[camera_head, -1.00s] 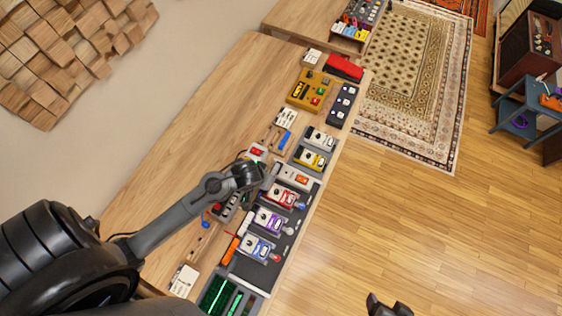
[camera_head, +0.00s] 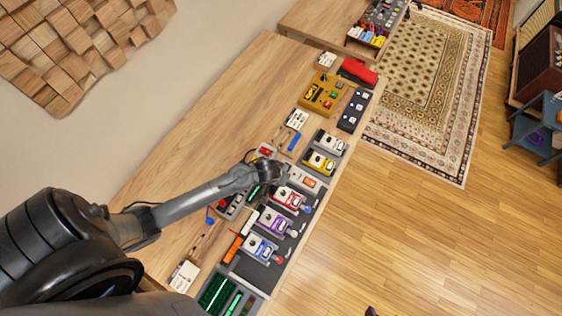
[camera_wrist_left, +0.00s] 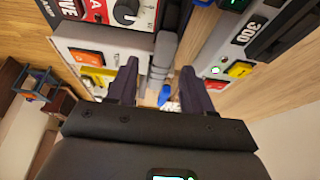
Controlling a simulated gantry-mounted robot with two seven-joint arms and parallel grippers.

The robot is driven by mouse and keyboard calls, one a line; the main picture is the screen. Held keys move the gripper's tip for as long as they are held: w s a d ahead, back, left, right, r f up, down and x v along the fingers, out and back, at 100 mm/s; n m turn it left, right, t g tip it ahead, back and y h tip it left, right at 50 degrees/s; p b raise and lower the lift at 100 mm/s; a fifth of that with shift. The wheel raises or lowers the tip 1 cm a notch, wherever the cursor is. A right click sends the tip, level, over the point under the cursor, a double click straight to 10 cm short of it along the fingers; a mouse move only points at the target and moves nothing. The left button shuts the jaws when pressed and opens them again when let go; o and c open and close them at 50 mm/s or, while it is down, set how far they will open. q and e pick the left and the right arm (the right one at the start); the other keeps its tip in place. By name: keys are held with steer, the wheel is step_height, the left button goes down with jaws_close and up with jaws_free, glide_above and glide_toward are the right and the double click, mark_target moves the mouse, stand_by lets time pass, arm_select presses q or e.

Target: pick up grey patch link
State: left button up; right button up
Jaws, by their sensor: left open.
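A grey stick-like piece, seemingly the grey patch link (camera_wrist_left: 162,60), shows in the left wrist view between and just beyond my left fingertips. It lies in the gap between a row of pedals and a grey unit marked 300 (camera_wrist_left: 245,40). My left gripper (camera_wrist_left: 158,75) is open, with one dark finger on each side of the link's near end; whether they touch it I cannot tell. In the head view my left gripper (camera_head: 277,174) is over the pedals and hides the link. Only a small dark tip, likely my right gripper (camera_head: 371,312), shows at the bottom edge.
Pedals stand close by: white with orange (camera_head: 303,179), red (camera_head: 288,199), purple (camera_head: 274,221) and blue (camera_head: 259,247). The table is bare towards the wall.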

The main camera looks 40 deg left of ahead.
arm_select(q)
steer(key=shift+w+a+f, duration=0.1)
steer(key=shift+w+f, duration=0.05)
steer(key=shift+f, duration=0.2)
jaws_close()
steer(key=shift+r, duration=0.2)
